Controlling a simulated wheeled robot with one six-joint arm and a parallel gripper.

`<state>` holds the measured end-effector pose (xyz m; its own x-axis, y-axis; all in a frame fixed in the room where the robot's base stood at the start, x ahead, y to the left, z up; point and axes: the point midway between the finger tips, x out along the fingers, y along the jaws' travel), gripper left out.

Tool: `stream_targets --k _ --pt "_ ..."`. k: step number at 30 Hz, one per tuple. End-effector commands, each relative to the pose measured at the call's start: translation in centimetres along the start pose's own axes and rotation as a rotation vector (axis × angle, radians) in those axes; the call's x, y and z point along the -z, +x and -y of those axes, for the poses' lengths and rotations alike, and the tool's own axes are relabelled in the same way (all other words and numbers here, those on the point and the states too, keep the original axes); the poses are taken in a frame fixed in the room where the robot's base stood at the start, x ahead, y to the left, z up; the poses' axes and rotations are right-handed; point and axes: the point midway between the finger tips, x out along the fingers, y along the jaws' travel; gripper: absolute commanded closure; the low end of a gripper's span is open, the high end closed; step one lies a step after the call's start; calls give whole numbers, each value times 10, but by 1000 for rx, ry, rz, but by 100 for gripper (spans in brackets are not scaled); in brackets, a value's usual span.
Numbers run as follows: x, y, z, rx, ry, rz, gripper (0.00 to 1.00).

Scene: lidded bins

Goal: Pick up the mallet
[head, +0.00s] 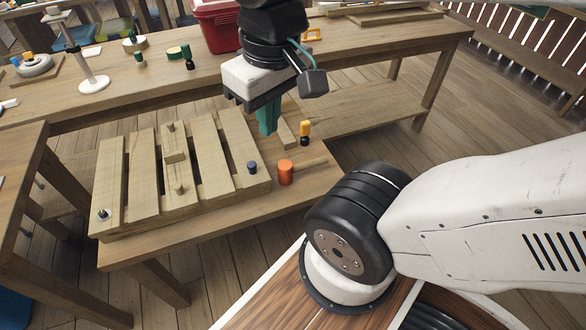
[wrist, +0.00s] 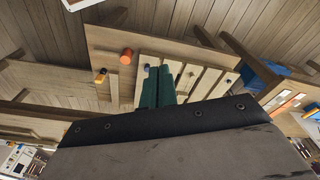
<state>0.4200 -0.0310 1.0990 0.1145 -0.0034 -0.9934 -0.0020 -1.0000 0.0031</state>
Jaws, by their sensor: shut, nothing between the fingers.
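The mallet has an orange cylindrical head (head: 286,173) and a pale wooden handle that points right. It lies on the low wooden table, just right of the slatted wooden piece. In the wrist view its orange head (wrist: 126,53) shows left of the fingers, with the handle pointing left. My gripper (head: 266,131) has teal fingers, shut and empty, pointing down above the low table. It is apart from the mallet, farther back and slightly left in the head view. The fingers also show in the wrist view (wrist: 158,70).
A slatted wooden piece (head: 197,171) with pegs fills the left of the low table. A yellow-and-black object (head: 305,130) stands behind the mallet. A long bench (head: 375,44) behind carries a red bin (head: 218,32). The low table's front right corner is clear.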

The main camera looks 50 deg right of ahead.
Motion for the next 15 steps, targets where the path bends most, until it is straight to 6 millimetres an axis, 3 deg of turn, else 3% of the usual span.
stream_targets --k 1,4,5,15 --pt "0 0 0 0 1 0 86" --pt "1 3 -5 -3 25 17 58" --pt "2 6 -7 -4 37 32 54" --pt "33 66 -58 -4 277 300 54"
